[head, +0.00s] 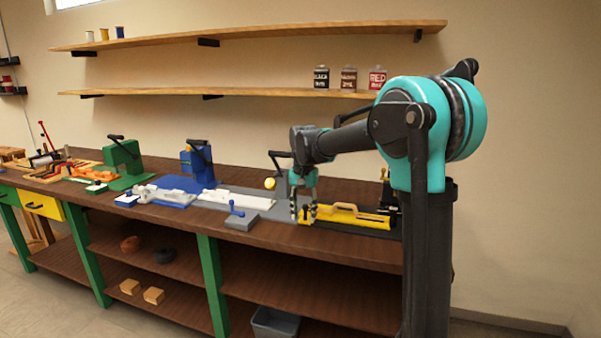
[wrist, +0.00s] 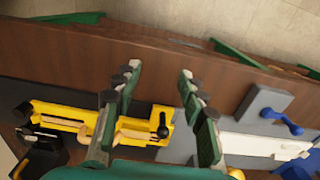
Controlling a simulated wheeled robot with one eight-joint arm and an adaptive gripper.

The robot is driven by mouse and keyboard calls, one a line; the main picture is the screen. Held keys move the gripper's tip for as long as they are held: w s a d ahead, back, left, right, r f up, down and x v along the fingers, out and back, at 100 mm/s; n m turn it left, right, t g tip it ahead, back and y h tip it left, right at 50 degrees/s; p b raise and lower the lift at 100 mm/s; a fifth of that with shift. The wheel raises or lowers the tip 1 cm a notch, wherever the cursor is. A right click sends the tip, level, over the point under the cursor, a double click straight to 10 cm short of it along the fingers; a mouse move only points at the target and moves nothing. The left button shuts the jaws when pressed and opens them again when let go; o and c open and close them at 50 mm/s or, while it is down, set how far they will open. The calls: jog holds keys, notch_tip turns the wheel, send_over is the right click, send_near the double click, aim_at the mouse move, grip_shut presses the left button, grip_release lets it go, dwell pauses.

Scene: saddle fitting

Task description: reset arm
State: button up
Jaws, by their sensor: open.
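My gripper (head: 304,213) points down over the workbench at the left end of a yellow fixture (head: 360,219). In the wrist view my gripper (wrist: 160,90) has its two fingers wide apart with nothing held between them. The yellow fixture (wrist: 70,115) lies below the fingers there, with a black knob near its end and a tan part along it. One finger hides some of the fixture. I cannot tell from these views whether the fingers touch it.
A grey block with a blue lever (head: 240,217) stands just left of my gripper. Blue (head: 198,165) and green (head: 124,160) presses stand farther left on the brown workbench (head: 300,239). Wall shelves (head: 250,92) hold small tins. The air above the bench front is clear.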

jog(key=s+d+f+n+t, duration=0.1)
jog(key=s+d+f, duration=0.4)
jog(key=s, duration=0.4)
jog(key=s+d+f+n+t, duration=0.1)
jog(key=s+d+f, duration=0.5)
jog(key=s, duration=0.3)
jog(key=s+d+f+n+t, duration=0.1)
jog(key=s+d+f+t, duration=0.1)
jog(key=s+d+f, duration=0.3)
jog(key=s+d, duration=0.2)
jog(key=s, duration=0.2)
jog(key=shift+s+f+n, duration=0.25)
jog(key=shift+f+n, duration=0.05)
jog(key=shift+f, duration=0.1)
dwell(0.8)
